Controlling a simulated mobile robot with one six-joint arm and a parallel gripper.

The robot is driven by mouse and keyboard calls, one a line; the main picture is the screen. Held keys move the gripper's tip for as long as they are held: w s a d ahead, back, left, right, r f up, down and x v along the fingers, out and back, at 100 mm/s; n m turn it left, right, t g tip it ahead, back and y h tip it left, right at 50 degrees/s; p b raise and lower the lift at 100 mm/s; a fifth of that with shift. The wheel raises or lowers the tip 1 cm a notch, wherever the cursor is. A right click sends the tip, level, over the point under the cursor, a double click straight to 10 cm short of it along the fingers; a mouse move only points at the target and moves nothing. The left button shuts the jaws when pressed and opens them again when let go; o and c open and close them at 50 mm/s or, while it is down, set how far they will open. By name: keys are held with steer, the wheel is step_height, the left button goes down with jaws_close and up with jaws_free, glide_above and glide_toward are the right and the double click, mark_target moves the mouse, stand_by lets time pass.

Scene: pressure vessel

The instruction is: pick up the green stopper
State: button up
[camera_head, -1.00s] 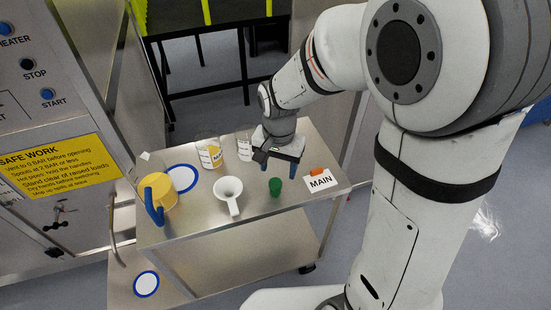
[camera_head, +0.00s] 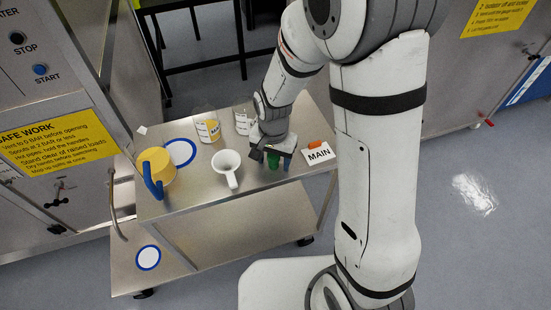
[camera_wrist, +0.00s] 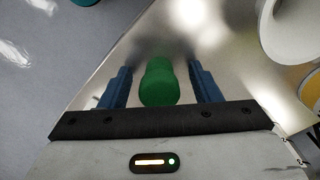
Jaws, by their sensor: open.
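The green stopper (camera_head: 273,161) stands on the steel cart top (camera_head: 205,193), partly hidden by my gripper in the head view. My gripper (camera_head: 275,163) is low over the cart, with its blue fingers around the stopper. In the wrist view, the green stopper (camera_wrist: 159,82) sits between the two open fingers of my gripper (camera_wrist: 160,88). A gap shows on each side of it, so neither finger appears to touch it.
A white funnel (camera_head: 226,162) and a yellow jug (camera_head: 157,168) with a blue handle stand to the left. A labelled jar (camera_head: 208,129) and another container (camera_head: 242,124) stand behind. A MAIN sign (camera_head: 318,153) is close on the right.

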steer(key=c, duration=1.1)
steer(key=shift+o, duration=0.2)
steer(key=shift+r, duration=0.1)
